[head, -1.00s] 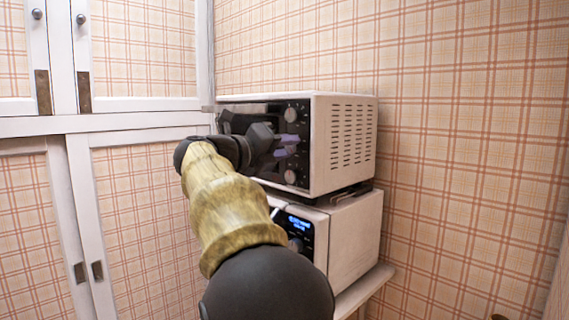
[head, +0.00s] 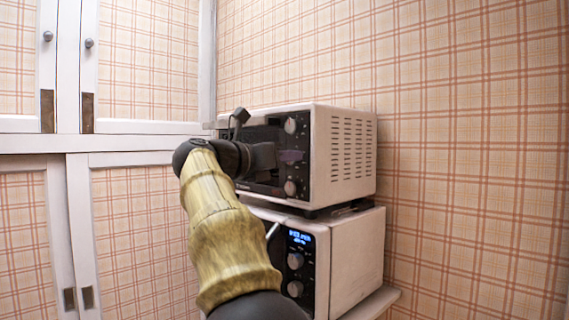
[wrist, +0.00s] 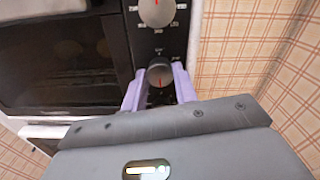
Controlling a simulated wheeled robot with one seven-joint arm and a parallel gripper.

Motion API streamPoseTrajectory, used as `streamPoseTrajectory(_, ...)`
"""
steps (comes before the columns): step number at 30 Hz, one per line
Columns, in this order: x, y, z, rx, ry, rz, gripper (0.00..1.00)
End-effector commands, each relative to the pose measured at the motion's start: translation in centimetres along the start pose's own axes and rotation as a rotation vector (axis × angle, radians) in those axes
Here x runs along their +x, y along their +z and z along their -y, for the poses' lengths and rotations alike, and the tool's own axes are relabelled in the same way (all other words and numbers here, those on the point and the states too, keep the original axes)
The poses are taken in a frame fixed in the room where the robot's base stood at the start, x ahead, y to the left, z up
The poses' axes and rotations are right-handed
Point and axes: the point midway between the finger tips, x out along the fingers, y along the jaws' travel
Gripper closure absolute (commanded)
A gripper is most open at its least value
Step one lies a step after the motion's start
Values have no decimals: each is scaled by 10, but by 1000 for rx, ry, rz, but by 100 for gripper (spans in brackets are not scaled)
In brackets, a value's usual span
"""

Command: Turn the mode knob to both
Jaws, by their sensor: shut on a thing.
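In the wrist view, the two purple fingers of my gripper (wrist: 160,80) are closed around the sides of a round knob (wrist: 160,72). A red mark on the knob points toward the bottom of the picture. Small labels around it are too small to read. In the head view this middle knob is hidden by my fingers.
Another knob (wrist: 157,11) sits above the held one, and a lower knob (head: 290,188) is below it. A second white appliance (head: 355,248) with a lit blue display stands underneath. Plaid wall is on the right, and white-framed cabinets (head: 145,142) are on the left.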

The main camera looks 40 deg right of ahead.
Motion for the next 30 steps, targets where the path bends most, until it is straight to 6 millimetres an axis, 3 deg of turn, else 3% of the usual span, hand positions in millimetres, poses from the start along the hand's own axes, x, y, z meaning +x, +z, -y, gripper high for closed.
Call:
streamPoseTrajectory(12, 0, -2, -1, 9, 0, -6, 94)
streamPoseTrajectory(13, 0, -2, -1, 9, 0, -6, 68)
streamPoseTrajectory(16, 0, -2, -1, 9, 0, -5, 50)
streamPoseTrajectory(25, -1, -1, -1, 9, 0, -2, 50)
streamPoseTrajectory(30, -13, -1, -1, 9, 3, -1, 50)
